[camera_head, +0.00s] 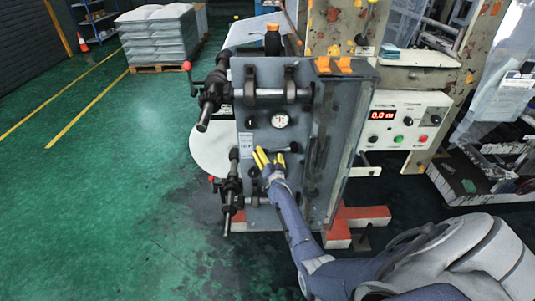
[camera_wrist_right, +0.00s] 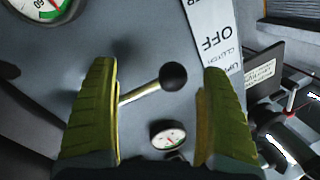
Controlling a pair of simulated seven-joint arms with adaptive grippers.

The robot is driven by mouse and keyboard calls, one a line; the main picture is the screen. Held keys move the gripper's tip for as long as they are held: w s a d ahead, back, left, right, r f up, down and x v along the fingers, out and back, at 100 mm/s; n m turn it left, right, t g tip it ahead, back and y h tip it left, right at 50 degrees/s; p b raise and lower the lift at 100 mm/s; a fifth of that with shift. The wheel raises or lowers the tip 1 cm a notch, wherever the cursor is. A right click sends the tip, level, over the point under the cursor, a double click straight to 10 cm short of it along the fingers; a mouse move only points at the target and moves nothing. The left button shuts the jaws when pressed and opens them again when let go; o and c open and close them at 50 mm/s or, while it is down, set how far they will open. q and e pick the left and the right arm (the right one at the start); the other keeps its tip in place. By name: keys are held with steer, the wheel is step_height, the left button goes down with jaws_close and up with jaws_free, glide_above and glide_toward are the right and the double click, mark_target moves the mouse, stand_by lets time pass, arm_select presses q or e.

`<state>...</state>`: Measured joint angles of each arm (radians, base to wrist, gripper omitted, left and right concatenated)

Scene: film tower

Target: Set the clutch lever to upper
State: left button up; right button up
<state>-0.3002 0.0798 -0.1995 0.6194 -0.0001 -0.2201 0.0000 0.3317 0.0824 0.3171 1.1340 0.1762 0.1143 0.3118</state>
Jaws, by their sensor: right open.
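The clutch lever (camera_wrist_right: 172,77) shows in the right wrist view as a thin metal rod with a black ball knob, on the grey panel (camera_wrist_right: 150,30). The knob points up and to the right in that view. My right gripper (camera_wrist_right: 158,72) is open, with one yellow finger on each side of the lever; the knob is nearer the right finger. I see no clear contact. A white label (camera_wrist_right: 212,40) reading OFF lies beside the knob. In the head view my right gripper (camera_head: 268,158) is at the machine's front panel (camera_head: 262,108), and the lever cannot be made out there. My left gripper is not in view.
A dial gauge (camera_head: 280,120) sits above the gripper, and a smaller gauge (camera_wrist_right: 167,134) shows between the fingers. A control box (camera_head: 400,118) stands right.

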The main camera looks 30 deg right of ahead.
steer(key=shift+w+d, duration=0.3)
steer(key=shift+w, duration=0.35)
steer(key=shift+c, duration=0.4)
jaws_close()
